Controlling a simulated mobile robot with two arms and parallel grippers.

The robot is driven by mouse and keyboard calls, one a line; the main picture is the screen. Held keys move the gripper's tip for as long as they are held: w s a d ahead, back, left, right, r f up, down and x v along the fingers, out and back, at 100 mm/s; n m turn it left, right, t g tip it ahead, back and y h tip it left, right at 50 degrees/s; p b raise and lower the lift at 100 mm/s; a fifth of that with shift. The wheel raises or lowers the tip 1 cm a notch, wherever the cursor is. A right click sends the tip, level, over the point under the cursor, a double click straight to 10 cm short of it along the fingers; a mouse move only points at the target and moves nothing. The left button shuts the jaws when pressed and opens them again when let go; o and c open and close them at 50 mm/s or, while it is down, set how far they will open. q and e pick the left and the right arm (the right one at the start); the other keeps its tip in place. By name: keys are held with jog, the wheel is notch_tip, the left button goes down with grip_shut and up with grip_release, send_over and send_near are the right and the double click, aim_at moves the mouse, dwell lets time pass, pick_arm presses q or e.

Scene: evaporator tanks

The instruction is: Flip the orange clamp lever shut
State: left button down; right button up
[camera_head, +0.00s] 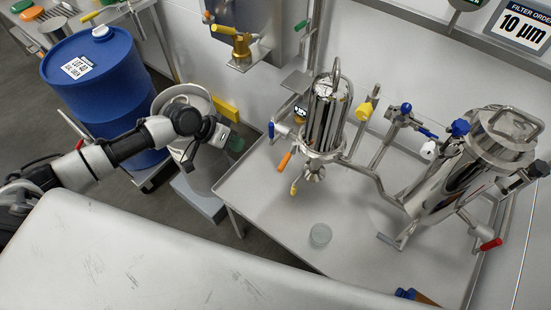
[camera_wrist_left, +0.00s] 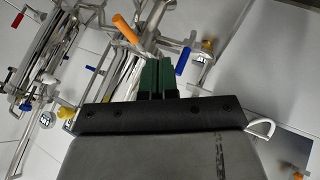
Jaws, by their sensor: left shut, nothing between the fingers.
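The orange clamp lever (camera_head: 285,161) sticks out to the lower left from the base of the upright steel filter housing (camera_head: 322,115), above the steel table. In the left wrist view the orange lever (camera_wrist_left: 126,29) shows beyond the fingertips, up and to the left of them. My left gripper (camera_head: 235,143) is left of the lever in the head view, apart from it, near the table's left edge. Its green fingers (camera_wrist_left: 158,78) are shut together with nothing between them. The lever's inner end meets the housing's clamp; its exact seating is too small to tell. My right gripper is not in view.
A blue-handled valve (camera_head: 271,130) sits just above the orange lever, and a yellow-handled one (camera_head: 294,187) below it. A large steel tank (camera_head: 470,165) stands at the right. A glass dish (camera_head: 320,235) lies on the table (camera_head: 265,205). A blue drum (camera_head: 105,85) stands behind my left arm.

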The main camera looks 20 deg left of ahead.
aim_at(287, 161)
pick_arm(q)
jog(key=shift+r, duration=0.15)
jog(key=w+d+f+p, duration=0.2)
jog(key=d+f, duration=0.5)
jog(key=d, duration=0.2)
jog(key=shift+w+d, duration=0.2)
jog(key=shift+d, duration=0.05)
jog(key=shift+p, duration=0.3)
